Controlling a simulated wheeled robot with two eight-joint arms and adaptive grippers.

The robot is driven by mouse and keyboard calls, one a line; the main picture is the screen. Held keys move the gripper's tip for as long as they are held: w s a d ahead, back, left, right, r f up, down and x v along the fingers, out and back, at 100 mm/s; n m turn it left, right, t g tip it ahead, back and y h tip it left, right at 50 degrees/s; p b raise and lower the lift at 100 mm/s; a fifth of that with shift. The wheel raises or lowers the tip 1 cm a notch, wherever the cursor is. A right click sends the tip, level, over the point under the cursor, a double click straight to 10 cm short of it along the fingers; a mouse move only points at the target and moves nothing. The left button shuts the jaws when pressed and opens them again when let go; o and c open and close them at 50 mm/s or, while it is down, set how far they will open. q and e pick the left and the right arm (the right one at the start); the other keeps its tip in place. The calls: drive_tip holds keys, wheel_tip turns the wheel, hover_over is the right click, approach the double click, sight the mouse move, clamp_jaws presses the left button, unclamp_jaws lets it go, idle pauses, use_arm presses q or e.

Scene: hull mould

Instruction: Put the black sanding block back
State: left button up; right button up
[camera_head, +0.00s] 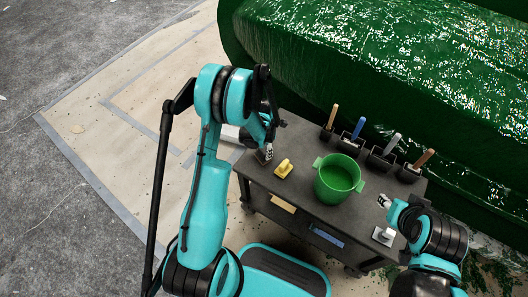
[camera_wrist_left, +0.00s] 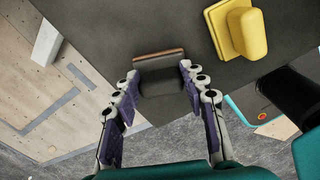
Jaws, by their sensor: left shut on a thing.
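The black sanding block (camera_wrist_left: 160,80) is dark with a brown edge along its far side. In the left wrist view it sits between the fingertips of my left gripper (camera_wrist_left: 158,76), which is shut on it. In the head view my left gripper (camera_head: 267,150) is over the left end of the dark cart top (camera_head: 306,200). The block is mostly hidden there by the fingers, and I cannot tell whether it touches the top. My right gripper (camera_head: 384,201) is at the cart's right side, too small to tell open or shut.
A yellow block (camera_head: 284,168) lies just right of my left gripper and also shows in the left wrist view (camera_wrist_left: 238,28). A green bucket (camera_head: 337,180) stands mid-cart. Several handled tools in black holders (camera_head: 349,141) line the back. A whitish block (camera_head: 384,236) lies front right. The green hull (camera_head: 390,70) rises behind.

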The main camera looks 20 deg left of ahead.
use_arm(q)
drive_tip(key=shift+f, duration=0.1)
drive_tip(key=o, duration=1)
